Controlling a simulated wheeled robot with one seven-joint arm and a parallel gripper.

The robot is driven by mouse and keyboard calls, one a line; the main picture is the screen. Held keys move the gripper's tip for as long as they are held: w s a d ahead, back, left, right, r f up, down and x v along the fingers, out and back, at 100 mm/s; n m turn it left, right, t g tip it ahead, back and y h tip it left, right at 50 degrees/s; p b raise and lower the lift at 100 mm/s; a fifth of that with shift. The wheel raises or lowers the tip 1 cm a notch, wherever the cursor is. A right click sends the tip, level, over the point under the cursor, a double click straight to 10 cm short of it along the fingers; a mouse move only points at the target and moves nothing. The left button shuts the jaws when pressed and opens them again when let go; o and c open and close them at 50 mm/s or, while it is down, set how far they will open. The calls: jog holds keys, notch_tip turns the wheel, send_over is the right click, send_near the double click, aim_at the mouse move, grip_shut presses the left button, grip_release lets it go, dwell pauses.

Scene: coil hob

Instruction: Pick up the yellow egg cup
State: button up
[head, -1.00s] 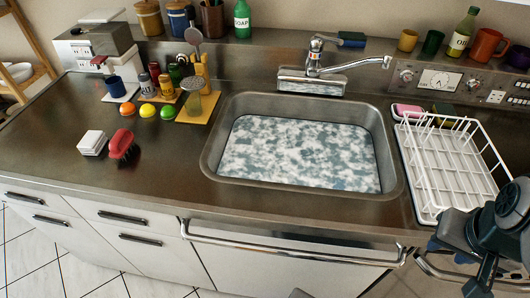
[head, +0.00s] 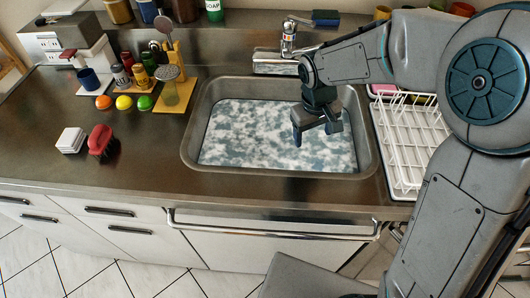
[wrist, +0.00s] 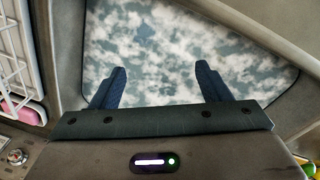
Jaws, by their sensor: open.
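A small yellow round item (head: 124,102) stands on the counter left of the sink, in a row between an orange one (head: 104,102) and a green one (head: 145,102). It is the likely yellow egg cup, but it is too small to make out a cup shape. My gripper (head: 315,132) is over the sink, well to the right of that row, pointing down. In the wrist view my gripper (wrist: 160,80) has its two fingers wide apart, with only the sink's water between them. The yellow item does not clearly show in the wrist view.
The sink (head: 188,145) holds foamy water. A white dish rack (head: 412,150) stands to its right. Behind the coloured row are shakers, a blue mug (head: 88,77) and a utensil stand (head: 172,95).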

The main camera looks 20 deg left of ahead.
aim_at(260, 162)
jog(key=s+a+f+n+g+p, duration=0.1)
jog(key=a+f+n, duration=0.1)
jog(key=a+f, duration=0.35)
jog(key=a+f+n+p, duration=0.1)
jog(key=a+f+n, duration=0.1)
jog(key=a, duration=0.7)
jog(key=shift+y, duration=0.3)
notch_tip(260, 162, down, 8)
jog(key=shift+s+d+p, duration=0.1)
jog(key=shift+d+p, duration=0.05)
jog(key=shift+p, duration=0.25)
jog(key=shift+w+a+f+p, duration=0.1)
jog(key=shift+f+p, duration=0.4)
jog(key=shift+f, duration=1)
jog(key=shift+w+a+f+p, duration=0.1)
jog(key=shift+f+p, duration=0.35)
jog(key=shift+f, duration=1.05)
jog(key=c, duration=1.1)
